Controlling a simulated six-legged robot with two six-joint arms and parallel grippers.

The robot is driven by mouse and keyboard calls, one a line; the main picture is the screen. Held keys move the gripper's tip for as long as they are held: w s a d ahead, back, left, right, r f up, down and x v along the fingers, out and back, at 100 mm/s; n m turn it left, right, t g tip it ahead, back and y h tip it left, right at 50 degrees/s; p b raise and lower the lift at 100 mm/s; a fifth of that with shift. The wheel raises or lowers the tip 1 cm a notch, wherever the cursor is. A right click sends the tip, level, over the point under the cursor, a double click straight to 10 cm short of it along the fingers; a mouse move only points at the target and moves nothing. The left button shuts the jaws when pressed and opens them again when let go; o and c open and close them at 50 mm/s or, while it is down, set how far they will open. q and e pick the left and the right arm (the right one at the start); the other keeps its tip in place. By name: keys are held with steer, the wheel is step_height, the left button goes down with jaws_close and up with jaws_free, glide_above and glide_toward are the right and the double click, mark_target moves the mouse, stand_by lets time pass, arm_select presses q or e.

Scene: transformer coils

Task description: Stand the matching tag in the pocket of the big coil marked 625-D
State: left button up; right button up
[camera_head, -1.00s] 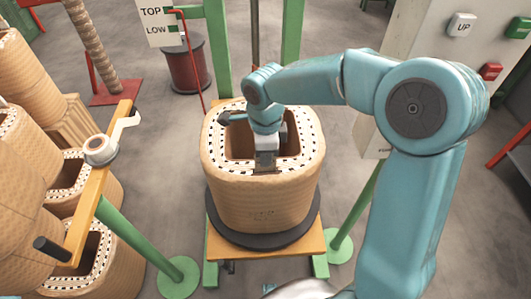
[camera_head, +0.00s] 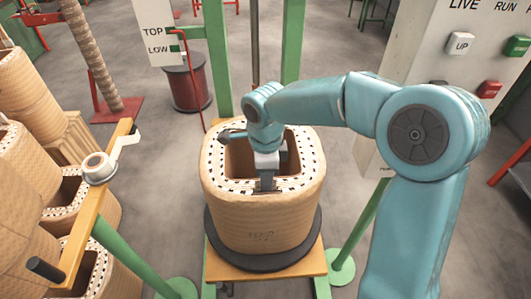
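The big coil (camera_head: 262,218) is a tan, rounded-square winding with a white, black-dotted top rim and a hollow middle. Small marking on its front is too faint to read. My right gripper (camera_head: 267,182) points down at the near part of the coil's top rim, beside the opening. Its fingertips are small and partly hidden, so I cannot tell whether it is open or shut, or whether it holds a tag. No tag or pocket can be made out. My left gripper is not in view.
The coil stands on a dark round plate (camera_head: 262,258) over a wooden platform (camera_head: 308,268) in a green frame. More coils (camera_head: 25,100) stand at left behind a wooden bar with a crank (camera_head: 100,166). A control panel (camera_head: 436,45) stands at right.

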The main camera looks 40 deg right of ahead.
step_height(320, 180, up, 15)
steer(key=p, duration=0.2)
steer(key=shift+s, duration=0.1)
stand_by(0.6)
